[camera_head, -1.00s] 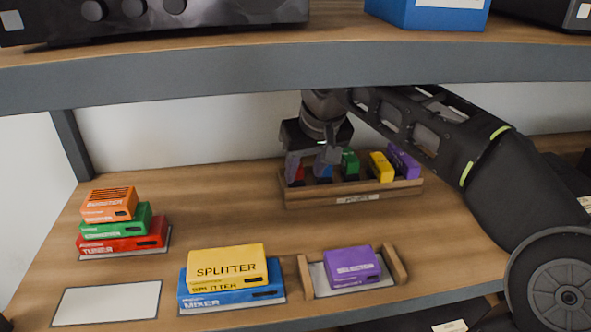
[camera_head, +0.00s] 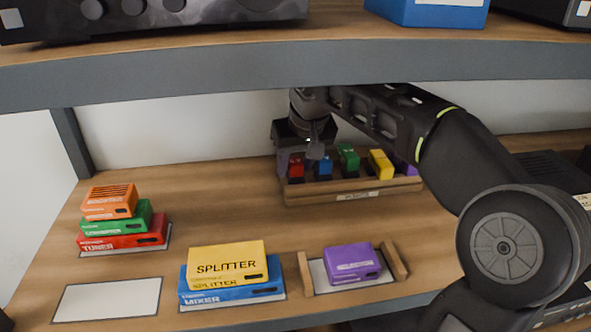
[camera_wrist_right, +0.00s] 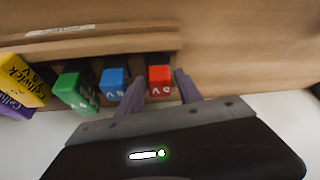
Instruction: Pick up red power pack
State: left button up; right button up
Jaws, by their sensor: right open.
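The red power pack (camera_head: 296,167) stands upright in the left end slot of a wooden rack (camera_head: 340,198) at the back of the shelf. It also shows in the right wrist view (camera_wrist_right: 160,79). My right gripper (camera_head: 300,158) is open over the rack's left end. In the right wrist view its fingers (camera_wrist_right: 157,91) stand on either side of the red pack, with the left finger between the red and blue packs. I cannot tell whether either finger touches the red pack. My left gripper is not in view.
Blue (camera_head: 323,168), green (camera_head: 348,160), yellow (camera_head: 380,164) and purple (camera_head: 405,167) packs fill the rack's other slots. A stack of boxes (camera_head: 122,240) stands at left; a yellow splitter (camera_head: 228,265) lies on a blue box at front. An upper shelf edge (camera_head: 300,87) crosses above.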

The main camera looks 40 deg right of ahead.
jog(key=shift+c, duration=0.3)
grip_shut()
dwell(0.5)
